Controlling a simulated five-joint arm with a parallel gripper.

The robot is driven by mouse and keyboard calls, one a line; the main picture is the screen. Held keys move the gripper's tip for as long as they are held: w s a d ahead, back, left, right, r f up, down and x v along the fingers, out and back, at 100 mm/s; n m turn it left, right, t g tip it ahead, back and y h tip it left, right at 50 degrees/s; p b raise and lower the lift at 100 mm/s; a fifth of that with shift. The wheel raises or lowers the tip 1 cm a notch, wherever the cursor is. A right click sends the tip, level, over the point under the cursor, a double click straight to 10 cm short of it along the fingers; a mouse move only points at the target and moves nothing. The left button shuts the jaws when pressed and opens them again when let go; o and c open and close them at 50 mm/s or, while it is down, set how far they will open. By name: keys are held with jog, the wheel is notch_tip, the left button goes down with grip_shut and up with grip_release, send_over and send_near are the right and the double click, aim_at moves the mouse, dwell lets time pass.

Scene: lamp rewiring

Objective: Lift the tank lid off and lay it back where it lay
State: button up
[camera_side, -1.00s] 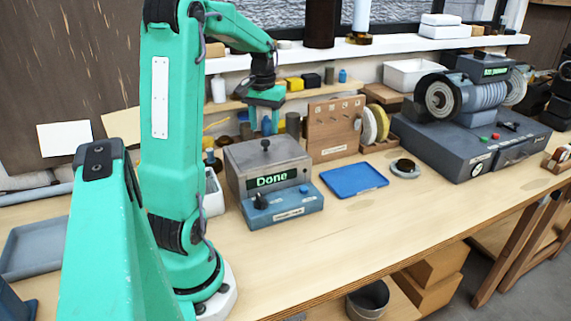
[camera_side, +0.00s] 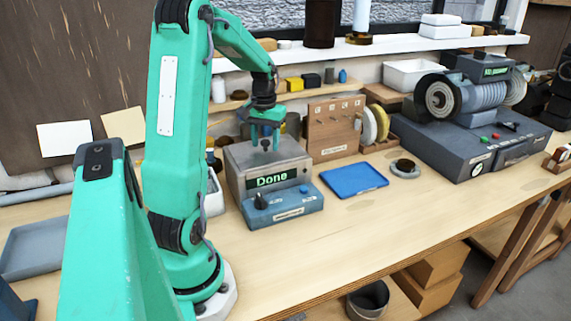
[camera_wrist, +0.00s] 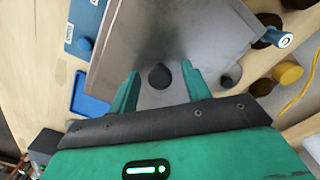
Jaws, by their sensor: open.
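The tank (camera_side: 238,183) is a grey box with a blue control base and a display reading "Done". Its grey metal lid (camera_side: 250,156) lies on top; the lid also fills the upper middle of the wrist view (camera_wrist: 180,45). The lid's dark round knob (camera_wrist: 160,76) sits between my fingertips in the wrist view. My gripper (camera_side: 265,142) is open above the lid, one finger on each side of the knob with gaps showing; it also shows in the wrist view (camera_wrist: 160,80). In the side view the fingers partly hide the knob.
A blue tray (camera_side: 354,180) lies right of the tank. A wooden peg board (camera_side: 333,130) stands behind, with spools (camera_side: 376,124) beside it. A large grey machine (camera_side: 470,125) stands at right. The front of the bench (camera_side: 350,235) is clear.

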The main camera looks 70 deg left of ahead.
aim_at(266, 141)
dwell(0.3)
grip_shut()
jog(key=shift+r, duration=0.1)
jog(key=shift+r, duration=0.75)
notch_tip(266, 141, up, 2)
jog(key=shift+r, duration=0.2)
jog(key=w+d+r, duration=0.3)
jog(key=d+r, duration=0.4)
jog(key=d, duration=0.4)
jog(key=shift+w, duration=0.15)
jog(key=shift+d+f, duration=0.1)
jog(key=shift+d, duration=0.1)
